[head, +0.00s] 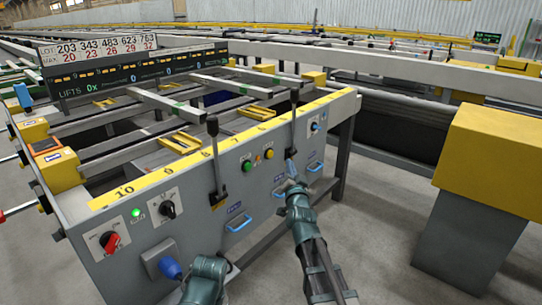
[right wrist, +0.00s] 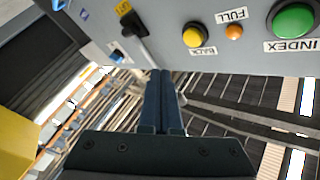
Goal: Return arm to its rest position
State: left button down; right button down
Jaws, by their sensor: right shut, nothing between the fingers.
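My right gripper (head: 291,168) is in front of the panel's right part, below the right black lever (head: 294,105). In the right wrist view its two dark blue fingers (right wrist: 161,75) are together with nothing between them. In that view the lever marked LIFT (right wrist: 130,20) is up and left of the fingertips, with a gap in the picture. I cannot tell the exact distance to the panel.
The grey control panel (head: 255,190) runs along the table front, with a green button (head: 247,166), a yellow button (head: 269,153), a left lever (head: 214,150), blue handles and a red knob (head: 109,241). A yellow-topped grey block (head: 490,150) stands right. Floor between is clear.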

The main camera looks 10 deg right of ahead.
dwell(0.5)
jog(key=s+a+f+n+g+y+p, duration=0.1)
jog(key=s+a+f+n+g+y, duration=0.3)
jog(key=a+f, duration=0.35)
jog(key=s+a+f+n+g+y+p, duration=0.1)
jog(key=s+a+f+n+g+p, duration=0.1)
jog(key=s+a+f+n+g, duration=0.5)
jog(key=s+a+f+n+g+h+p, duration=0.1)
jog(key=s+f+g+h, duration=0.2)
jog(key=s, duration=0.9)
jog(key=s+a+f+n+g+h+p, duration=0.1)
jog(key=s+a+f+g, duration=0.1)
jog(key=s+g, duration=0.65)
notch_tip(320, 180, up, 38)
jog(key=s+t+p, duration=0.2)
jog(key=t+p, duration=0.1)
jog(key=p, duration=3.5)
jog(key=shift+s+d, duration=0.15)
jog(key=shift+s, duration=0.05)
jog(key=shift+f, duration=0.15)
